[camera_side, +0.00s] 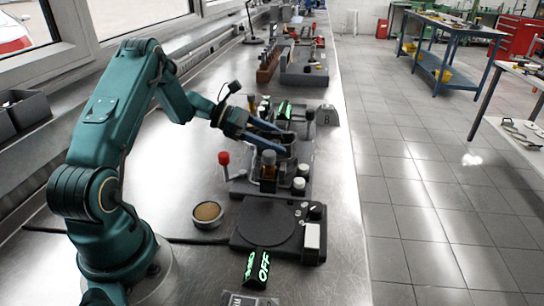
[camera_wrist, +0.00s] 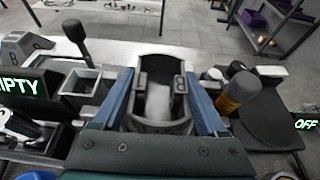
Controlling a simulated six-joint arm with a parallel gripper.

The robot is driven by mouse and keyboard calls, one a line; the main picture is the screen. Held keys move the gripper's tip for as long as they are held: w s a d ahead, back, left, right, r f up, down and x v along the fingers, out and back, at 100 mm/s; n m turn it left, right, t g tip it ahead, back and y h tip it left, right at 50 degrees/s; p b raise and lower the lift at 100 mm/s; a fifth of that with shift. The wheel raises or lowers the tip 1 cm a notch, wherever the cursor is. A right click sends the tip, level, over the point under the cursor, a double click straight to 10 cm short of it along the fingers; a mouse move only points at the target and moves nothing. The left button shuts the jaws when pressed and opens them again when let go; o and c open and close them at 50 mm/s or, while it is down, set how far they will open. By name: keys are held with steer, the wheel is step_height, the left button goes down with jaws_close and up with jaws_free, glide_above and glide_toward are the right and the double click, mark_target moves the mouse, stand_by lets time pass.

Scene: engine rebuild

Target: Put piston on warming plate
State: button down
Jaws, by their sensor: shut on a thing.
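My gripper (camera_side: 289,134) is over the dark fixture in the middle of the bench, with its blue fingers on either side of a grey, hollow piston. In the wrist view my gripper (camera_wrist: 161,95) is shut on the piston (camera_wrist: 160,126), whose open skirt and inner bosses face the camera. In the side view the piston is partly hidden by the fingers and the bottle. The warming plate (camera_side: 268,226) is a black unit with a round disc, nearer the side camera, and the disc is bare. It also shows in the wrist view (camera_wrist: 265,117) at the right.
An amber bottle (camera_side: 268,165) and white-capped jars (camera_side: 299,185) stand between the gripper and the plate. A red-knobbed lever (camera_side: 223,159) rises at the left. A round tin (camera_side: 208,214) sits beside the plate. A sign (camera_side: 256,267) in front of it reads OFF.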

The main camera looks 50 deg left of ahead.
step_height(320, 180, up, 13)
steer(key=m+g+h, duration=0.3)
steer(key=m+g, duration=0.2)
glide_above(267, 222)
step_height(267, 222, down, 5)
steer(key=shift+t, duration=0.4)
steer(key=shift+f, duration=4.75)
steer(key=shift+f, duration=0.15)
jaws_free()
